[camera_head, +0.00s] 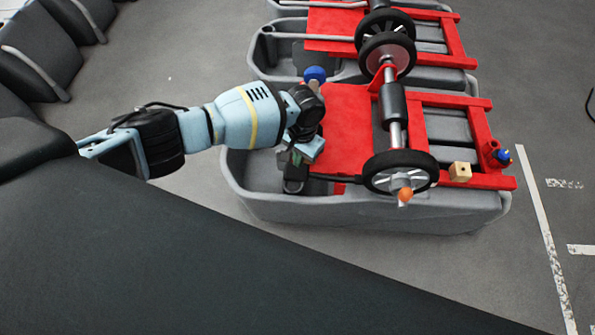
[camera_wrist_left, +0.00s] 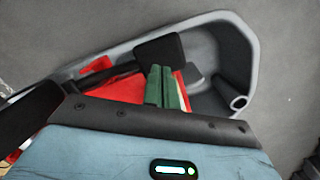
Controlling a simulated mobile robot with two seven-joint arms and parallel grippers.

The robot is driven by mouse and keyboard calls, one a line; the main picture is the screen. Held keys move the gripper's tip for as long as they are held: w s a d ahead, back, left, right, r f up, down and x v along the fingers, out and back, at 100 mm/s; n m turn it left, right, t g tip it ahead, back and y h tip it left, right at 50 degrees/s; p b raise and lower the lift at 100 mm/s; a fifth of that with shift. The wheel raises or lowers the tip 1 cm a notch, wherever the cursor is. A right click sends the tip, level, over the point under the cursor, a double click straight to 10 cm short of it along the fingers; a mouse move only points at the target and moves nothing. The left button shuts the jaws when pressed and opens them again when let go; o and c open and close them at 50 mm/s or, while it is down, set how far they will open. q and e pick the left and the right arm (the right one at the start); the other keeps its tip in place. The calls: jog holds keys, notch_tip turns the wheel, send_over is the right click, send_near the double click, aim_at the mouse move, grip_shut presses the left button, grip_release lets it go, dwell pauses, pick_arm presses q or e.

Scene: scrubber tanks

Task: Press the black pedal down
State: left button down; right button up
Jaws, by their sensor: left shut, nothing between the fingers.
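The black pedal (camera_head: 294,186) sits at the left end of a dark bar, over the grey tank (camera_head: 262,200) of the nearer scrubber. In the left wrist view the pedal (camera_wrist_left: 158,50) is a dark rectangular plate just beyond the fingertips. My left gripper (camera_head: 296,162) comes in from the left and is above the pedal in the head view. Its green fingers (camera_wrist_left: 163,86) are together and empty. They overlap the pedal's near edge in the wrist view; I cannot tell whether they touch it. My right gripper is not in view.
A red plate (camera_head: 345,125) and frame with black wheels (camera_head: 400,172) stand right of the gripper. A blue knob (camera_head: 315,74) is just behind my wrist. A second tank (camera_head: 282,55) stands farther back. Grey chairs (camera_head: 40,50) are at upper left. Floor in front is clear.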

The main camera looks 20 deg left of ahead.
aim_at(298, 170)
pick_arm(q)
jog(key=shift+s+f+b, duration=0.1)
jog(key=shift+f+b, duration=0.2)
jog(key=shift+f, duration=0.5)
jog(key=shift+f+b, duration=0.35)
jog(key=shift+f, duration=0.3)
notch_tip(298, 170, down, 3)
jog(key=shift+s+f+b, duration=0.1)
jog(key=shift+f+b, duration=0.1)
jog(key=shift+b, duration=1)
jog(key=shift+r, duration=0.1)
jog(key=w, duration=0.1)
jog(key=w+b, duration=0.1)
jog(key=w+r, duration=0.1)
jog(key=shift+d, duration=0.4)
